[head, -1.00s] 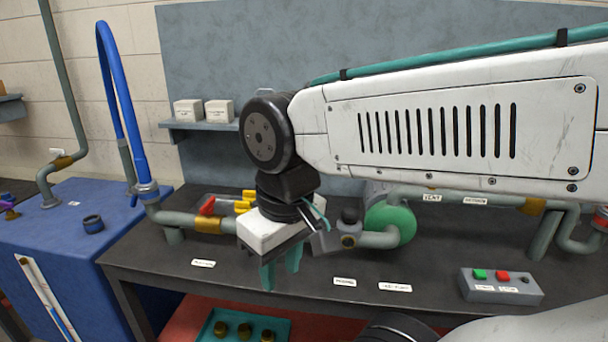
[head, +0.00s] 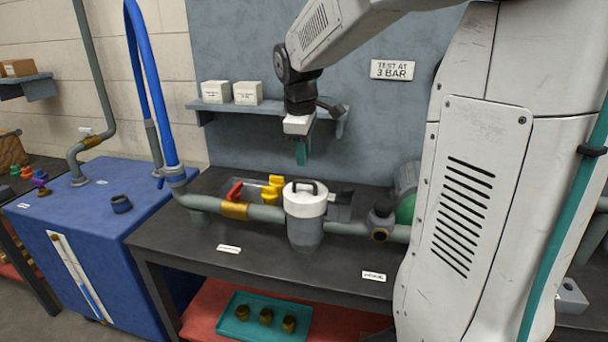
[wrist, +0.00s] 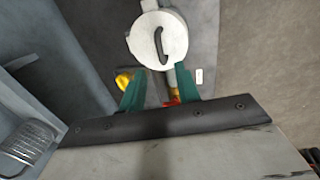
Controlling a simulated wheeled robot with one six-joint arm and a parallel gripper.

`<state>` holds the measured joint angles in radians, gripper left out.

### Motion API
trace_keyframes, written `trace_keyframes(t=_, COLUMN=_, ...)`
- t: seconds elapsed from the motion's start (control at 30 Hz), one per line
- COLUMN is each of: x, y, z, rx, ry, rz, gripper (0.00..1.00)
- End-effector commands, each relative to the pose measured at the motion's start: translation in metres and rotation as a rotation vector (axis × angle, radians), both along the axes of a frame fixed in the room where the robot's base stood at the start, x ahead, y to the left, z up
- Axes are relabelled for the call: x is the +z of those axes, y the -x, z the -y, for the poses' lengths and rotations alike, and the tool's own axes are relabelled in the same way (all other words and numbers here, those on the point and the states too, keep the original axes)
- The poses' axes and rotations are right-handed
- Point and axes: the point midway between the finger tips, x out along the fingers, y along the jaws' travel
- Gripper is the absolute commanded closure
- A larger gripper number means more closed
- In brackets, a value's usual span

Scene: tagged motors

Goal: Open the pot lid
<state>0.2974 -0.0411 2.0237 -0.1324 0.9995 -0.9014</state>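The grey pot (head: 304,232) stands on the dark bench in the pipe line. Its round white lid (head: 297,204) sits on top with a black arched handle (head: 303,185). In the wrist view the lid (wrist: 146,42) is near the top centre, beyond the fingertips, with its dark curved handle (wrist: 161,46) in full view. My gripper (head: 302,160), with teal fingers, hangs in the air above the lid and apart from it. In the wrist view my gripper (wrist: 160,75) has its two fingers spread with nothing between them.
A red-handled valve (head: 234,192) and yellow handles (head: 273,187) are left of the pot. A dark knob-topped fitting (head: 382,213) is on the right. A shelf with white boxes (head: 248,92) is on the back panel. A blue hose (head: 150,90) rises at left.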

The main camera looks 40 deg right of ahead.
Motion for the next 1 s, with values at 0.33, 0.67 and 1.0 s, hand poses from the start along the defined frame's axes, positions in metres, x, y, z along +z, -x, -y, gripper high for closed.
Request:
trace_keyframes(t=0.33, x=-0.051, y=-0.006, z=0.008, rx=0.001, ry=-0.001, rz=-0.005, gripper=0.67)
trace_keyframes(t=0.67, x=-0.074, y=-0.009, z=0.012, rx=0.002, ry=0.0, rz=-0.002, gripper=0.67)
trace_keyframes(t=1.0, x=-0.074, y=-0.009, z=0.012, rx=0.002, ry=0.0, rz=-0.002, gripper=1.0)
